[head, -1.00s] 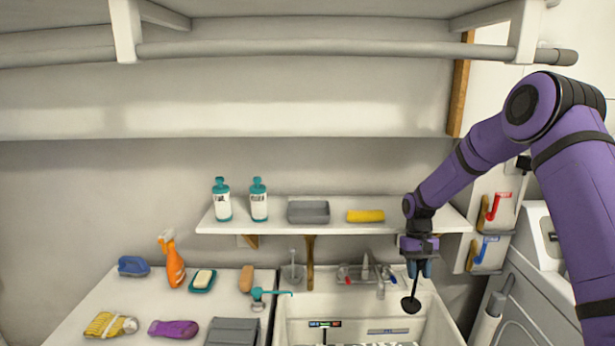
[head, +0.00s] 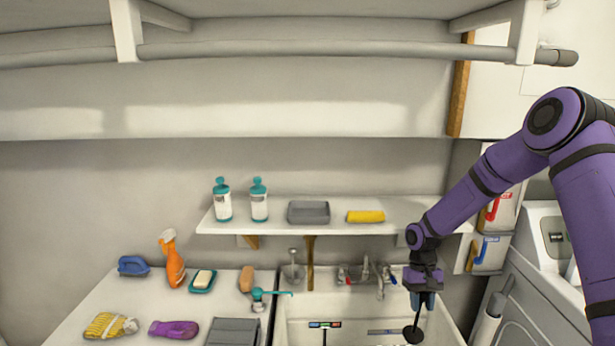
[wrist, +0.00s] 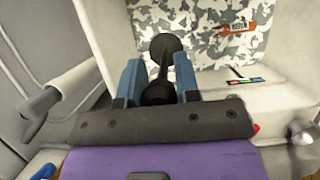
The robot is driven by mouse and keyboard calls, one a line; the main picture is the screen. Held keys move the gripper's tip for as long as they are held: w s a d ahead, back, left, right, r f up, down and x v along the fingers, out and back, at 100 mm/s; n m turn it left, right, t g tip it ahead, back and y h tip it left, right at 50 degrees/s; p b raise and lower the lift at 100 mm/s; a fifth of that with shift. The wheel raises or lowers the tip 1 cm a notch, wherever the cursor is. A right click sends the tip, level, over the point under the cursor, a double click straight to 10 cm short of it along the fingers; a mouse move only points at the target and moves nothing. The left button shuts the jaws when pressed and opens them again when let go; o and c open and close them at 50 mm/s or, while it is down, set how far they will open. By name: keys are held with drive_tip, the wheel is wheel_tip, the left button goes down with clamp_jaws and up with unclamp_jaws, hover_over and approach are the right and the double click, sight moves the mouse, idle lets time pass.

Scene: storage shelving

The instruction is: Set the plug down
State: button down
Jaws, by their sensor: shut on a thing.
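The plug (head: 413,335) is black, with a round disc at its lower end and a thin stem going up to my gripper (head: 424,302). My gripper points down over the right part of the white sink (head: 281,325). In the wrist view the two blue fingers (wrist: 158,82) are shut on the upper end of the plug, and its dark disc (wrist: 167,45) lies beyond the fingertips. The disc appears over the sink's right side; I cannot tell whether it touches the sink.
The tap (head: 380,283) stands behind the sink, close to my gripper's left. A strip with coloured patches (head: 324,324) lies in the sink. The wall shelf (head: 285,228) bears bottles, a grey tray and a yellow sponge. The left counter (head: 140,300) holds several cleaning things.

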wheel_tip(320, 180, up, 7)
drive_tip(key=shift+f, duration=0.2)
wheel_tip(320, 180, down, 7)
drive_tip(key=shift+r, duration=0.1)
wheel_tip(320, 180, up, 6)
drive_tip(key=shift+r, duration=0.15)
wheel_tip(320, 180, down, 6)
drive_tip(key=shift+f, duration=0.2)
wheel_tip(320, 180, up, 7)
drive_tip(key=shift+f, duration=0.15)
drive_tip(key=shift+s+f, duration=0.1)
drive_tip(key=shift+f, duration=0.25)
wheel_tip(320, 180, down, 6)
wheel_tip(320, 180, up, 7)
drive_tip(key=shift+f, duration=0.1)
wheel_tip(320, 180, down, 7)
drive_tip(key=shift+r, duration=0.2)
drive_tip(key=shift+f, duration=0.25)
idle(0.4)
